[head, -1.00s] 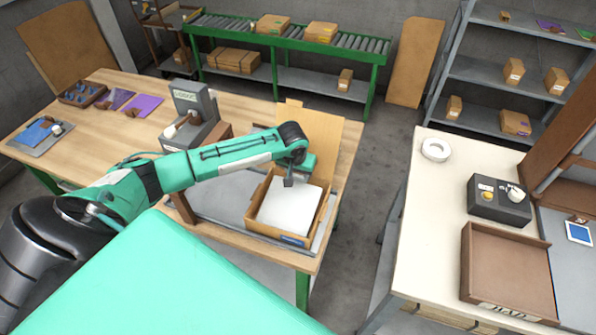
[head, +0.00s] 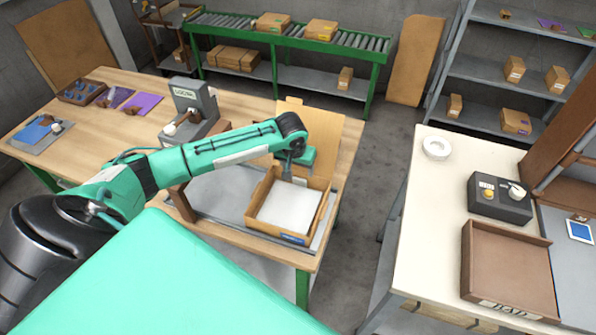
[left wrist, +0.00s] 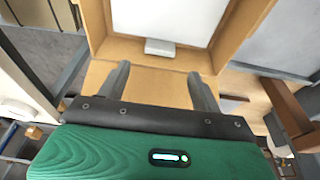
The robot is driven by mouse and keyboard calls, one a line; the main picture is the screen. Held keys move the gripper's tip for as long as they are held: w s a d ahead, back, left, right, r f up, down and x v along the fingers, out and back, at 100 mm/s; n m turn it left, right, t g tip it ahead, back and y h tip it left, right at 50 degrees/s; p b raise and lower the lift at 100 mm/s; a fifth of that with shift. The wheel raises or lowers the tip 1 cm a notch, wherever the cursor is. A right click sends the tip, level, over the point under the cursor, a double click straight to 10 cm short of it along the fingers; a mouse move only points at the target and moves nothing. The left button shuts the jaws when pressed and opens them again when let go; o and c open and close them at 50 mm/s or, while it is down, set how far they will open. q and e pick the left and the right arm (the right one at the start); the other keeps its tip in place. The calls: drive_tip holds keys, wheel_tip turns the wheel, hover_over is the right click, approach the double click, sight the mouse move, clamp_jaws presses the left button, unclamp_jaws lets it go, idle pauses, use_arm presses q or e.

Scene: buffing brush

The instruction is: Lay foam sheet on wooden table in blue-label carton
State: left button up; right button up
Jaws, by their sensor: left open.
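The open carton (head: 251,221) stands on the wooden table (head: 345,165), its back flap raised and a blue label on its front side. The white foam sheet (head: 288,208) lies inside it, flat as far as I can see, within the walls. In the left wrist view the sheet (left wrist: 170,15) fills the carton's visible inside. My left gripper (head: 287,176) is above the carton's back edge. In the left wrist view its fingers (left wrist: 160,80) are apart, with nothing between them, clear of the sheet. My right gripper is not in view.
A small pale piece (head: 299,182) is at the carton's back wall. A grey machine (head: 190,105) stands left of the carton. A cream table (head: 430,210) with a brown tray (head: 508,265) is at the right, across an open floor gap.

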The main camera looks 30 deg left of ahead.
use_arm(q)
drive_tip(key=b+v, duration=0.1)
drive_tip(key=v, duration=0.8)
drive_tip(key=shift+r, duration=0.2)
